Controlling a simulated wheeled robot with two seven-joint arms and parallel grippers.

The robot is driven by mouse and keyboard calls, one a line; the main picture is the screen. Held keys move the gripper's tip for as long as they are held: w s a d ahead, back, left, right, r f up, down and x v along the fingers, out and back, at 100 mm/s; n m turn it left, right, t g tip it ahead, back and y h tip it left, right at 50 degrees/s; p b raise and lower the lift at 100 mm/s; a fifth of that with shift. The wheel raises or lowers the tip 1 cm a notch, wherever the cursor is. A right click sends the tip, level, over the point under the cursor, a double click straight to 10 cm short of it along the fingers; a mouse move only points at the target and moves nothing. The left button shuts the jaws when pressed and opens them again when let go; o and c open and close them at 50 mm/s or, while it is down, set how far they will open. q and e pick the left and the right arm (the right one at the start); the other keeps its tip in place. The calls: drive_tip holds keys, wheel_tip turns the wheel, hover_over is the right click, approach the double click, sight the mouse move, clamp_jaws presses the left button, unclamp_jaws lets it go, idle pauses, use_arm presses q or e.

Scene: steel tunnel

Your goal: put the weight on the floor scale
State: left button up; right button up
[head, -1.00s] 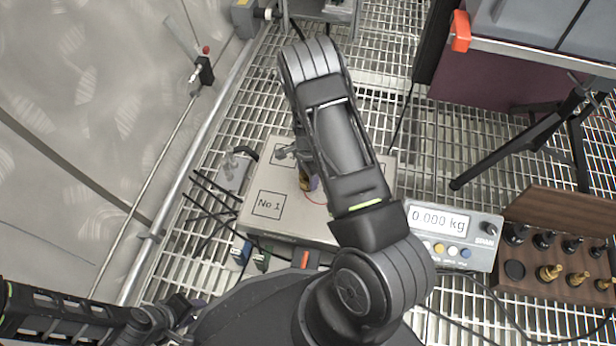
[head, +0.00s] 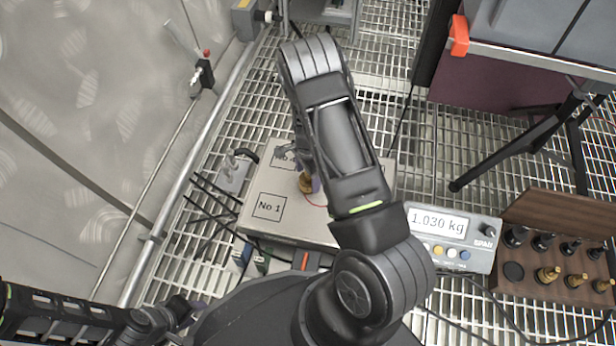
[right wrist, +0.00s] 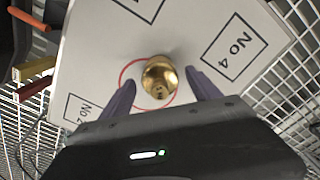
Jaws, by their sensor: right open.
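The brass weight (head: 305,183) stands upright on the floor scale's pale plate (head: 288,214). In the right wrist view the weight (right wrist: 159,76) overlaps the drawn red circle, covering part of its line; its exact foot position is hard to tell. My right gripper (right wrist: 161,80) is open, one purple finger on each side of the weight, with visible gaps. In the head view my right arm partly hides the plate and gripper. The scale display (head: 437,222) reads 1.030 kg. My left gripper (head: 187,307) is low at the left, away from the scale; its jaws are unclear.
A wooden rack (head: 560,262) with black and brass weights stands right of the display. A grey lever clamp (head: 236,172) and cables lie left of the plate. A black stand leg (head: 515,150) is at the right. The floor is open steel grating.

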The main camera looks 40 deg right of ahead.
wheel_tip(320, 180, up, 10)
drive_tip(key=p, duration=0.3)
drive_tip(key=shift+p, duration=0.3)
idle(0.4)
drive_tip(key=s+a+f+n+y, duration=0.1)
drive_tip(key=s+a+f+n, duration=0.25)
drive_tip(key=a, duration=0.45)
drive_tip(key=s+a+f+n, duration=0.3)
drive_tip(key=s+a+n, duration=0.2)
drive_tip(key=a, duration=0.2)
drive_tip(key=s+a+r+n+y, duration=0.1)
drive_tip(key=s+a+n, duration=0.2)
drive_tip(key=a, duration=0.4)
drive_tip(key=s+a+r+n+t+y, duration=0.1)
drive_tip(key=s+a+r+n, duration=0.1)
drive_tip(key=s+a+n, duration=0.2)
drive_tip(key=a+n, duration=0.1)
drive_tip(key=a, duration=0.2)
drive_tip(key=shift+s+a+y, duration=0.15)
drive_tip(key=shift+a+y, duration=0.1)
drive_tip(key=shift+y, duration=0.15)
